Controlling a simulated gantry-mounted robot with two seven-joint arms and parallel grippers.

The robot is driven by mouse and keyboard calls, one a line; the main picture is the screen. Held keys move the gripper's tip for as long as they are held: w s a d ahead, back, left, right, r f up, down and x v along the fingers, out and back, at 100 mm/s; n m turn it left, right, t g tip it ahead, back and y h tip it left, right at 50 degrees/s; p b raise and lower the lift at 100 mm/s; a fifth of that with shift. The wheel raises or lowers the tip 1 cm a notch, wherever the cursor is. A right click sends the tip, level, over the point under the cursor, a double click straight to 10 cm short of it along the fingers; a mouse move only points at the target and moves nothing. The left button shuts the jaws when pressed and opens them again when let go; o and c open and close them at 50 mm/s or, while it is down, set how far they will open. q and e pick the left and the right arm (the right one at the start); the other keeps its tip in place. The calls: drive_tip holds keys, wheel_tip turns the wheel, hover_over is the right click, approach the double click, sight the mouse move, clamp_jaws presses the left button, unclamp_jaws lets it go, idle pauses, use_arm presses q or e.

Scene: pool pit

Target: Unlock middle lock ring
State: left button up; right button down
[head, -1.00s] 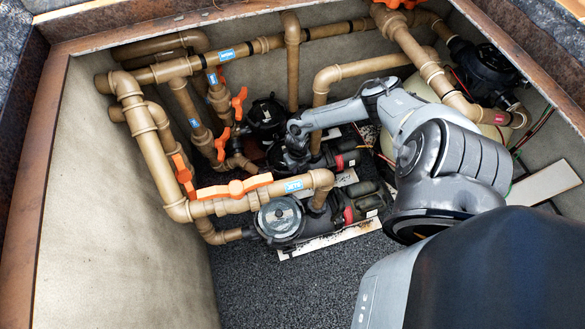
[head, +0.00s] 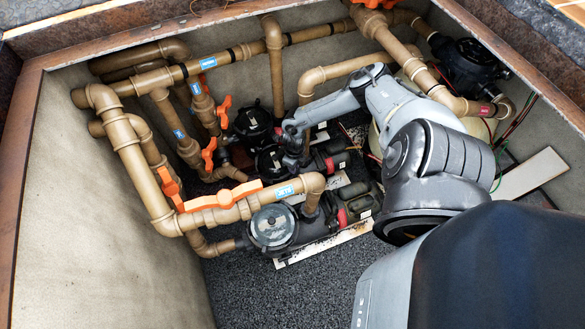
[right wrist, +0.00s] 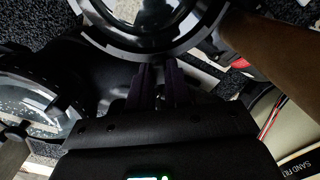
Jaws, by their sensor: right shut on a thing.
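Three black pumps with round lids stand on the pit floor. The middle pump's lid and lock ring (head: 268,161) are partly covered by my right arm in the head view. My right gripper (right wrist: 158,84) reaches down to that pump, its dark fingers close together. In the right wrist view they meet the near edge of a round dark lock ring (right wrist: 122,42) around a clear lid; the exact contact is in shadow. Another round lid (right wrist: 30,108) shows at the left. The front pump's lid (head: 273,226) is unobstructed in the head view. My left gripper is not in view.
Tan pipes with orange valve handles (head: 222,196) run close at the left of the pumps. A sand filter (right wrist: 302,165) is at the lower right in the wrist view. The gravel floor (head: 285,290) in front is clear. Pit walls enclose everything.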

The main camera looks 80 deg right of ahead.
drive_tip(key=shift+s+d+f+n, duration=0.1)
drive_tip(key=shift+s+d+n, duration=0.1)
drive_tip(key=shift+n, duration=0.1)
idle(0.4)
drive_tip(key=c, duration=1.1)
unclamp_jaws()
drive_tip(key=shift+o, duration=0.2)
drive_tip(key=shift+d, duration=0.1)
drive_tip(key=shift+w, duration=0.1)
drive_tip(key=shift+r, duration=0.4)
wheel_tip(320, 180, up, 10)
drive_tip(key=p, duration=0.6)
